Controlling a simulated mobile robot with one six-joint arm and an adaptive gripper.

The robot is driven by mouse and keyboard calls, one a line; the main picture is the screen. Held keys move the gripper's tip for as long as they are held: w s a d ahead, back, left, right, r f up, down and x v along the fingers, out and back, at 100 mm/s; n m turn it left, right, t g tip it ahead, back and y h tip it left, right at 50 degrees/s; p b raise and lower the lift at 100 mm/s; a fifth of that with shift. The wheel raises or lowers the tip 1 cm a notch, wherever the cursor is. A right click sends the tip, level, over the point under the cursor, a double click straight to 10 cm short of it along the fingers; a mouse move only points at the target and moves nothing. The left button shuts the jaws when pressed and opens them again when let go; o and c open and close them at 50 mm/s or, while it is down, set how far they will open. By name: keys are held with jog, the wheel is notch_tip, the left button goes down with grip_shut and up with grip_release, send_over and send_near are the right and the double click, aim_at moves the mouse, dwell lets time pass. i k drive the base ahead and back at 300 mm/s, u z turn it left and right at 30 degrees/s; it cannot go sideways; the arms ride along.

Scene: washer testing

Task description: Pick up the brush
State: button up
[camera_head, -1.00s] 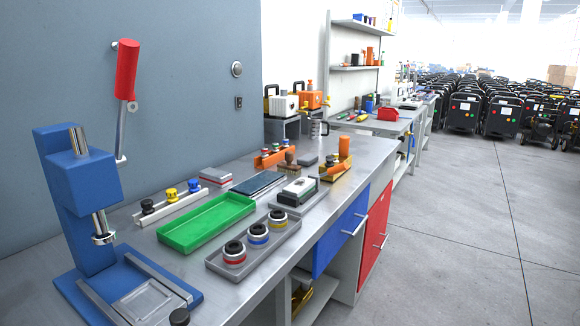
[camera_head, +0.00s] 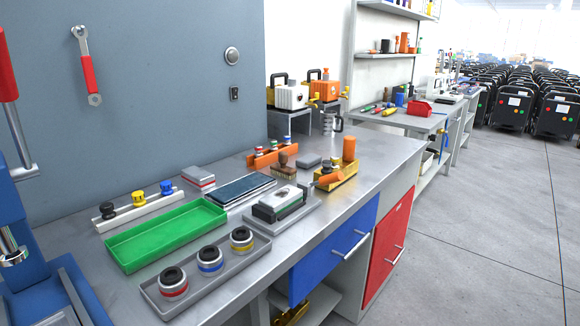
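A small brush (camera_head: 284,165) with a brown wooden knob handle and lighter bristles stands upright on the metal workbench (camera_head: 238,303). It sits behind the dark flat plate (camera_head: 241,190) and in front of an orange rack (camera_head: 268,157) holding small coloured parts. A grey block (camera_head: 308,161) lies just right of it. My gripper is not in view, so its state and its distance to the brush do not show.
A green tray (camera_head: 166,232), a grey tray with ringed parts (camera_head: 160,303) and a black-and-white device (camera_head: 279,203) lie in front. A yellow holder with orange cylinders (camera_head: 338,176) stands to the right. A blue press (camera_head: 20,245) is at left. Open floor (camera_head: 470,220) lies right of the bench.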

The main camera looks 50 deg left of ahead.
aim_at(280, 169)
jog(key=u, duration=0.1)
jog(key=i, duration=1.3)
jog(key=u, duration=1.95)
jog(key=k, duration=0.45)
jog(key=u, duration=0.25)
